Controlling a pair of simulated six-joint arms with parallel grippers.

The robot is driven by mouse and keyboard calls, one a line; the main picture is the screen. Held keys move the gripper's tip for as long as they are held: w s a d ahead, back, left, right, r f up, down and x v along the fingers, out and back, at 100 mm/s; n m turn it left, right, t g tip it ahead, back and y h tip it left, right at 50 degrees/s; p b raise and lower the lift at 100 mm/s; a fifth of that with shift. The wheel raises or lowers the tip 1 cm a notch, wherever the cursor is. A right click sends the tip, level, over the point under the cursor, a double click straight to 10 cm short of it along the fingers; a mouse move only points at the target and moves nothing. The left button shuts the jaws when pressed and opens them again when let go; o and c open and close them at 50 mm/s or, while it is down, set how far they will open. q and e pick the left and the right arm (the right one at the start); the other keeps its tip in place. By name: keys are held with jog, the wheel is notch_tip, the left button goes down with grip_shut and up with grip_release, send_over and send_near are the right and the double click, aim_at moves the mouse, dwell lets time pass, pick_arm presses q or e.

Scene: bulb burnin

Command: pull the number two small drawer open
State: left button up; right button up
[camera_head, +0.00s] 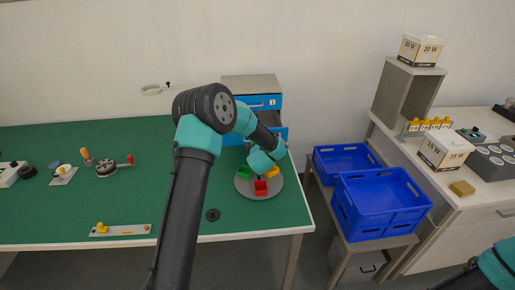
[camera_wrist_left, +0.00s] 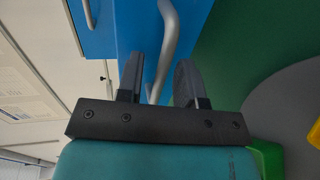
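A small cabinet (camera_head: 250,83) with blue drawer fronts stands at the back right of the green table. Its upper drawer (camera_head: 259,102) has a bar handle and a small number label. A lower blue drawer front (camera_head: 283,132) shows partly behind my left arm; its label is hidden. In the left wrist view, my left gripper (camera_wrist_left: 160,88) is open at a blue drawer front (camera_wrist_left: 136,25). A silver bar handle (camera_wrist_left: 168,45) runs between its two fingers, with gaps visible beside it. A second handle (camera_wrist_left: 88,12) is further left. My right gripper is out of view.
A grey round plate (camera_head: 244,187) with red, green and yellow blocks lies close below my left gripper. Blue crates (camera_head: 380,205) stand right of the table. Small fixtures (camera_head: 107,167) lie on the left; the table middle is mostly clear.

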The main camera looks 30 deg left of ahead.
pick_arm(q)
jog(key=v, duration=1.7)
jog(key=shift+r, duration=0.15)
jog(key=shift+d, duration=0.15)
